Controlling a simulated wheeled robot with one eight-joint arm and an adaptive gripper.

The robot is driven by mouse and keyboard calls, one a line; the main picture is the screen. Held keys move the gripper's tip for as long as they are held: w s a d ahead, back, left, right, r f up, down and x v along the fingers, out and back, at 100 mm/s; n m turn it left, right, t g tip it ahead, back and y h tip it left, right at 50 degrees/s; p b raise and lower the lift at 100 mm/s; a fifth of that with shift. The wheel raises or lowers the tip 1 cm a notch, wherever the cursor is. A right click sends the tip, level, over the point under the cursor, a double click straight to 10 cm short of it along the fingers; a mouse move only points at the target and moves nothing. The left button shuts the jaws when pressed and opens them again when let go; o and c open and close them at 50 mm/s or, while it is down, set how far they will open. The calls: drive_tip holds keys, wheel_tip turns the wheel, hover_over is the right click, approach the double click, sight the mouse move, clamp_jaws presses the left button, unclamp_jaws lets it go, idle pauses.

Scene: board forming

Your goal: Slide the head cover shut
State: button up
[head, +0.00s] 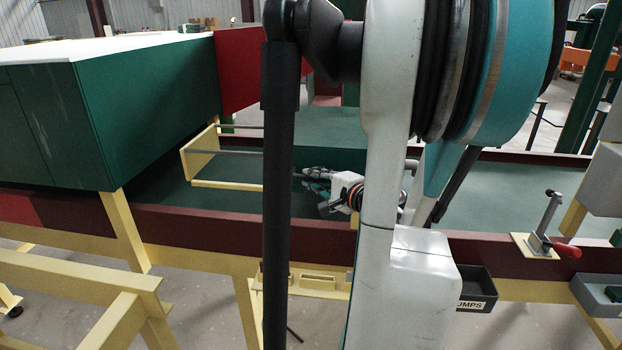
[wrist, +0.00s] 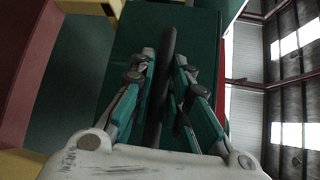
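What looks like the head cover is a green box-like hood (head: 335,125) in the middle of the machine in the head view, partly hidden by my arm. Its green face (wrist: 125,50) fills the middle of the wrist view. My gripper (head: 312,178) is at the hood's near face. In the wrist view, my gripper's fingers (wrist: 165,58) stand on either side of a dark upright bar (wrist: 168,45), apparently a handle. A gap shows left of the bar; the right finger is very close to it, and contact is unclear.
A yellow end plate (head: 198,165) with grey rods stands left of the hood. A large green cabinet (head: 130,110) is at the left. A dark red rail (head: 190,222) runs along the front. A red-handled clamp (head: 545,235) and a black bin (head: 477,290) are at the right.

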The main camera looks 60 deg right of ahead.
drive_tip(key=shift+o, duration=0.9)
drive_tip(key=v, duration=1.2)
